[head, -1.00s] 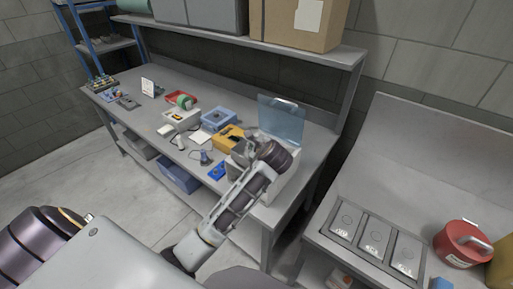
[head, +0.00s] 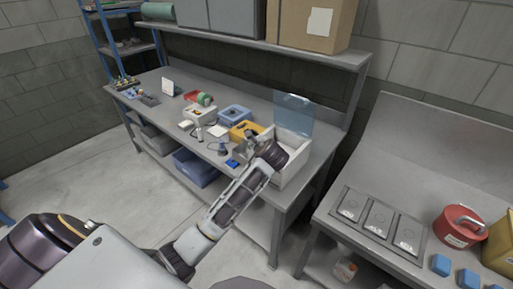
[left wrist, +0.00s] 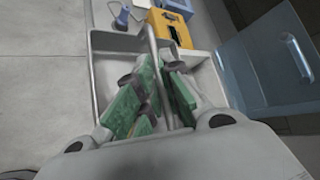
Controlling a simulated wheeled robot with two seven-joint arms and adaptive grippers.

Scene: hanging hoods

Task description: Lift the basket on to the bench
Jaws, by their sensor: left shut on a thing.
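My left gripper (head: 258,150) is over the open white box (head: 294,163) at the right end of the bench (head: 185,92). A clear blue lid (head: 293,117) stands up behind the box. In the left wrist view the fingers (left wrist: 160,85) reach down into the box and are shut around the thin grey handle (left wrist: 153,42) of the basket. Green board-like pieces (left wrist: 122,108) lean beside the fingers. The basket's body is mostly hidden by the fingers, green pieces and box walls. I cannot tell whether it is clear of the box floor. My right gripper is out of view.
A yellow box (head: 241,131), a blue box (head: 234,115) and small tools stand left of the white box. A shelf (head: 250,42) with large boxes overhangs the bench. A second counter (head: 375,245) with a red container (head: 460,228) stands at right.

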